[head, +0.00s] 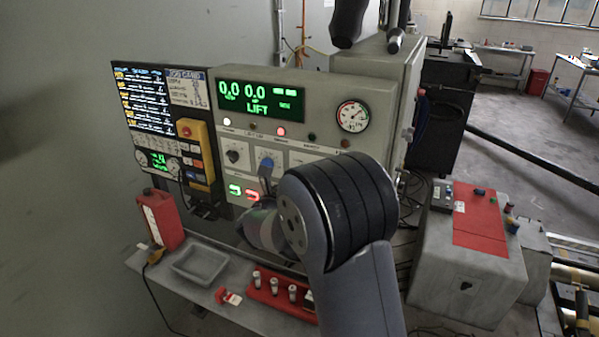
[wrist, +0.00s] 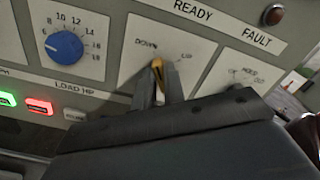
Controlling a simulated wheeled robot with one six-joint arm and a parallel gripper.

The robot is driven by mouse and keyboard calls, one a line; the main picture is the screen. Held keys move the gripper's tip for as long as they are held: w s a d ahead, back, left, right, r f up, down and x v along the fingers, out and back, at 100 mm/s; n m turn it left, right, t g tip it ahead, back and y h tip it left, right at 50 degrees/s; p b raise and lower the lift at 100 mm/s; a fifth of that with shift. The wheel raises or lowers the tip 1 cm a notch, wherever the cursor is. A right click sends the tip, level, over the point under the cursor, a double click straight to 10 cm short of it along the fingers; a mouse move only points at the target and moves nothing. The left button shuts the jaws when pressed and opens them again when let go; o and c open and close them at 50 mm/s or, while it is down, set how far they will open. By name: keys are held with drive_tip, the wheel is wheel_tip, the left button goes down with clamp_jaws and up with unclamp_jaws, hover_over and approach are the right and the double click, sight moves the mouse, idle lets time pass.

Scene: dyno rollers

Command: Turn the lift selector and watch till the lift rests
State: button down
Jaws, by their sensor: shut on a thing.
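The lift selector (wrist: 158,66) is a small yellow-orange knob on a pale plate lettered DOWN and UP in the wrist view. My gripper (wrist: 158,84) is shut on it, one finger on each side. The fingers hide most of the knob, so its exact angle is hard to read; its visible tip sits below and between the two words. In the head view my wrist covers the selector and the fingers. The green display (head: 261,98) shows 0.0, 0.0 and the word LIFT. The lift itself cannot be made out.
A blue numbered dial (wrist: 66,45) is close left of the selector, above a lit red button (wrist: 40,106). A red lamp (head: 281,132) is lit on the console. A grey tray (head: 199,263) and a red rack (head: 278,297) lie below. Rollers (head: 580,305) show at lower right.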

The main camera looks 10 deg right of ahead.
drive_tip(key=shift+n+p, duration=0.3)
drive_tip(key=shift+n, duration=0.3)
drive_tip(key=c, duration=1.5)
unclamp_jaws()
drive_tip(key=shift+a, duration=0.15)
drive_tip(key=b+v, duration=0.3)
drive_tip(key=v, duration=0.7)
drive_tip(key=shift+s+a, duration=0.15)
drive_tip(key=shift+s, duration=0.15)
